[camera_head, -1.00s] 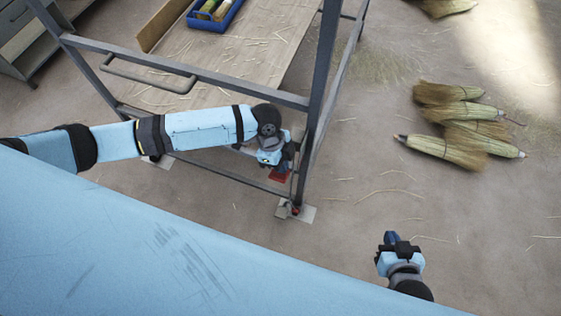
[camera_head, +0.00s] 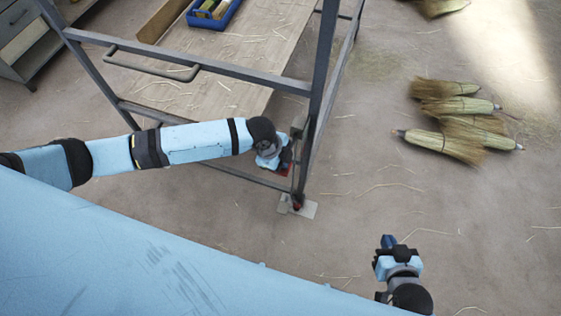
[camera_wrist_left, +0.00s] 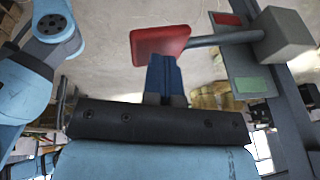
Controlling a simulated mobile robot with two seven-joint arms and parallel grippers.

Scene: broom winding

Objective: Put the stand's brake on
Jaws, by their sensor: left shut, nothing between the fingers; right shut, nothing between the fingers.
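The stand (camera_head: 200,62) is a grey metal frame. Its brake lever has a red pedal (camera_wrist_left: 160,42) on a grey rod (camera_wrist_left: 228,38) that runs to a grey block (camera_wrist_left: 285,36). Behind the rod, a plate carries a red patch (camera_wrist_left: 226,19) and a green patch (camera_wrist_left: 252,85); the rod lies nearer the red one. My left gripper (camera_head: 284,159) is by the stand's near right post. Its shut blue fingers (camera_wrist_left: 163,68) reach the pedal's lower edge; I cannot tell whether they touch. The pedal (camera_head: 285,170) is mostly hidden in the head view. My right gripper (camera_head: 388,242) is shut and empty over bare floor.
The stand's foot (camera_head: 298,205) rests on a pale floor plate. A board (camera_head: 225,98) with straw and a blue tray (camera_head: 216,20) lie within the frame. Several brooms (camera_head: 455,145) lie on the floor at right. Floor between the stand and my right gripper is clear apart from straw.

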